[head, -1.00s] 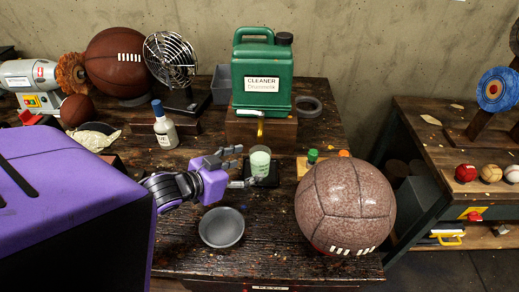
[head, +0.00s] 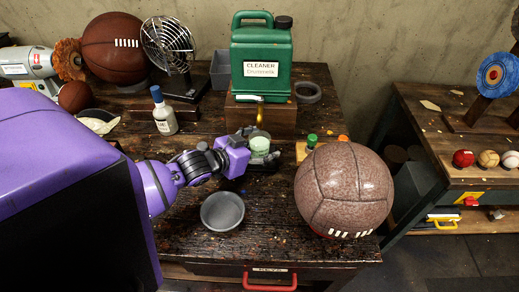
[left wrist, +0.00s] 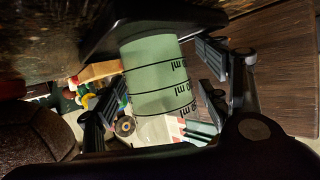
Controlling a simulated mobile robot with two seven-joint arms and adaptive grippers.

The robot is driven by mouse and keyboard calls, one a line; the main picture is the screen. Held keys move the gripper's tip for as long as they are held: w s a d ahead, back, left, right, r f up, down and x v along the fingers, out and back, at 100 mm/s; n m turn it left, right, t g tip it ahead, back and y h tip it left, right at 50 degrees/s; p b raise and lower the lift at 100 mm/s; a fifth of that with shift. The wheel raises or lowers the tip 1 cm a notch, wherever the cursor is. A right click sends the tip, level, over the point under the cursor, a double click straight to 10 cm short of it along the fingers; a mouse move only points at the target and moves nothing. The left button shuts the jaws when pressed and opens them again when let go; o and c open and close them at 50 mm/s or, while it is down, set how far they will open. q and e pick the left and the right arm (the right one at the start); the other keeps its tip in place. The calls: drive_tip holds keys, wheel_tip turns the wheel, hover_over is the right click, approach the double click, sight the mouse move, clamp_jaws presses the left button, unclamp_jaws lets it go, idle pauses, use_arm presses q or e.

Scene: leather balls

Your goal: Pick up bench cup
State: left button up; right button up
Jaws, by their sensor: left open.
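The bench cup (head: 260,148) is a pale green, see-through measuring cup. It stands on a small dark base in the middle of the workbench. In the left wrist view the cup (left wrist: 155,75) shows black ml marks and lies between the fingers. My left gripper (head: 258,145) reaches in from the left with its fingers around the cup. The fingers (left wrist: 160,98) are open, with a gap visible on the right side; contact on the left side is hard to tell. My right gripper is not in view.
A grey bowl (head: 222,211) sits in front of the gripper. A large brown ball (head: 344,190) stands to the right. A green cleaner can (head: 262,60) on a wooden block is behind the cup. A white bottle (head: 163,113) stands to the left.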

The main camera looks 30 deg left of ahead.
use_arm(q)
drive_tip(key=shift+c, duration=0.5)
drive_tip(key=c, duration=1.4)
drive_tip(key=shift+c, duration=0.5)
drive_tip(key=shift+r, duration=0.15)
